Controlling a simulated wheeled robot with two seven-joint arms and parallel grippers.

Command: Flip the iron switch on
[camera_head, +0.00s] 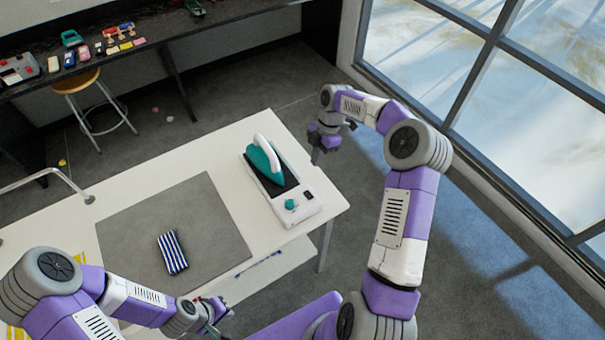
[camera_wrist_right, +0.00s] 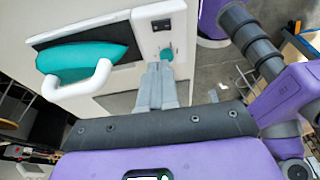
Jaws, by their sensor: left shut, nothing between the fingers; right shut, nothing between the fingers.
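The teal iron (camera_head: 263,160) with a white handle rests on a white base (camera_head: 318,213) at the right end of the table. The base's front part bears a teal knob (camera_head: 290,204) and a small black switch panel (camera_head: 308,195). In the right wrist view the iron (camera_wrist_right: 85,60) is at left, with the knob (camera_wrist_right: 166,55) and black panel (camera_wrist_right: 161,25) just beyond my right gripper (camera_wrist_right: 158,68). That gripper is shut and empty; contact with the knob cannot be told. In the head view my right gripper (camera_head: 317,154) is beside the table's right edge. My left gripper (camera_head: 216,318) is shut and empty near the front edge.
A grey mat (camera_head: 205,215) with a folded blue-and-white striped cloth (camera_head: 172,253) lies left of the iron. A stool (camera_head: 78,82) and a dark bench (camera_head: 150,28) with small items stand behind. Windows (camera_head: 500,80) line the right. Floor is clear right of the table.

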